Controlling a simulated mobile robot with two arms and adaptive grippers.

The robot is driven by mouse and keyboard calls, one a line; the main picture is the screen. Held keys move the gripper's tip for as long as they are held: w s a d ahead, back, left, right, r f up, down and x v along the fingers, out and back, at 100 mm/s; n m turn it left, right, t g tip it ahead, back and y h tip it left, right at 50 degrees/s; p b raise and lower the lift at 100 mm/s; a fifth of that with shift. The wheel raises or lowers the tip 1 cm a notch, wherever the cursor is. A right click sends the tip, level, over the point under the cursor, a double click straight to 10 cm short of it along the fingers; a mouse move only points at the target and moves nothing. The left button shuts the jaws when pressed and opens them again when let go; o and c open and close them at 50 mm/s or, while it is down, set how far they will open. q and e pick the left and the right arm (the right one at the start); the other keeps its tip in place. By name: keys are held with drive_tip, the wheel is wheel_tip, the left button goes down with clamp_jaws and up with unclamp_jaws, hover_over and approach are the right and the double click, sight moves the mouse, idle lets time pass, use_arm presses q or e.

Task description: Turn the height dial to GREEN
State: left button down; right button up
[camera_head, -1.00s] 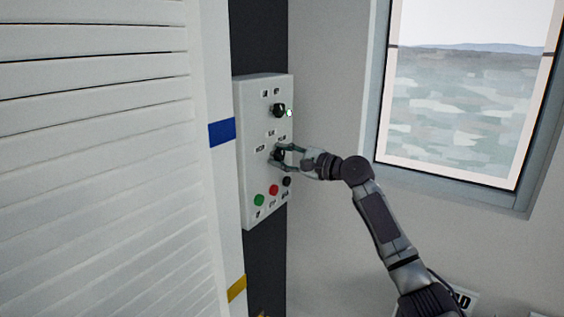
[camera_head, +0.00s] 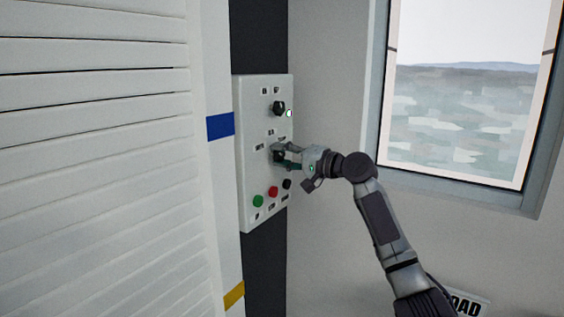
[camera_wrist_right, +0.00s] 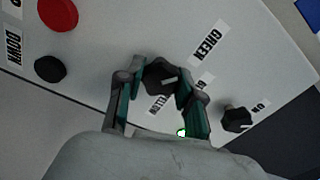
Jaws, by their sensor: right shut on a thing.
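The white control panel (camera_head: 252,190) hangs on the dark post. My right gripper (camera_head: 281,154) reaches it from the right and is shut on the black height dial (camera_wrist_right: 160,77), one finger on each side. In the right wrist view the dial's white pointer mark points rightward, and the GREEN label (camera_wrist_right: 208,40) lies up and right of the dial. A YELLOW label (camera_wrist_right: 157,105) lies below it. Another label behind the right finger is partly hidden. I cannot tell exactly which label the pointer meets. My left gripper is not in view.
Green (camera_head: 258,201), red (camera_head: 272,192) and black (camera_head: 287,184) buttons sit below. A white slatted shutter (camera_head: 95,150) stands left and a window (camera_head: 460,100) right.

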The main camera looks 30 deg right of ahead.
drive_tip(key=shift+f+n+b, duration=0.15)
drive_tip(key=shift+n+b, duration=0.2)
drive_tip(key=shift+n, duration=0.45)
drive_tip(key=shift+a, duration=0.1)
drive_tip(key=o, duration=1.2)
drive_tip(key=shift+c, duration=0.2)
drive_tip(key=v, duration=1.2)
